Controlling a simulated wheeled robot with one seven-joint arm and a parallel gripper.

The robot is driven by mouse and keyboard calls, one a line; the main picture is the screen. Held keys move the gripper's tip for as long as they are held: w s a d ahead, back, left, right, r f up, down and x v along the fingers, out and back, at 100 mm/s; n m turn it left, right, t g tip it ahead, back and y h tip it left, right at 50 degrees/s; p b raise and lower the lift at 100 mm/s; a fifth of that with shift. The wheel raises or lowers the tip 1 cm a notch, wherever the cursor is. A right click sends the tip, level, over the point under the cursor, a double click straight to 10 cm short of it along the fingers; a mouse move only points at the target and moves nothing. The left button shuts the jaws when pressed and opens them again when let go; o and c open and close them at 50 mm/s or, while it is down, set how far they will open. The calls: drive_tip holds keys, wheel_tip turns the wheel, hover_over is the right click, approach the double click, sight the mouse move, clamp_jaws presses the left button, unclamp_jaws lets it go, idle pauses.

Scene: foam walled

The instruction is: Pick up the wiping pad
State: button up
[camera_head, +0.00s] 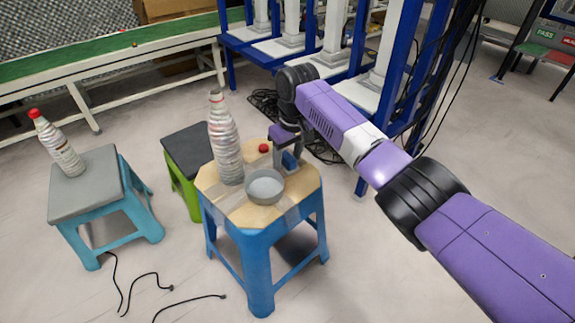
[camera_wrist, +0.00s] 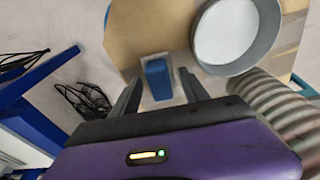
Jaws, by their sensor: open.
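The wiping pad looks like a small blue block (camera_wrist: 157,78) on the wooden-topped blue stool (camera_wrist: 125,30). In the head view the pad (camera_head: 289,160) shows at the right rear of the stool top (camera_head: 233,205), partly hidden by my gripper. My gripper (camera_head: 288,152) points down over it. In the wrist view the two dark fingers of my gripper (camera_wrist: 160,76) are apart, one on each side of the pad, with gaps visible. Whether the fingertips are at the pad's height is hard to tell.
A grey bowl (camera_head: 265,186), a large wrapped bottle (camera_head: 225,145) and a small red object (camera_head: 263,148) share the stool top. The bowl is close beside the pad. A grey-topped stool (camera_head: 88,185) with another bottle (camera_head: 59,148) stands left. Blue racks (camera_head: 385,90) stand behind.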

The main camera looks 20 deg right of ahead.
sight(287, 156)
clamp_jaws()
wheel_tip(287, 156, up, 20)
drive_tip(key=p, duration=0.8)
drive_tip(key=c, duration=0.8)
unclamp_jaws()
drive_tip(key=shift+c, duration=0.2)
clamp_jaws()
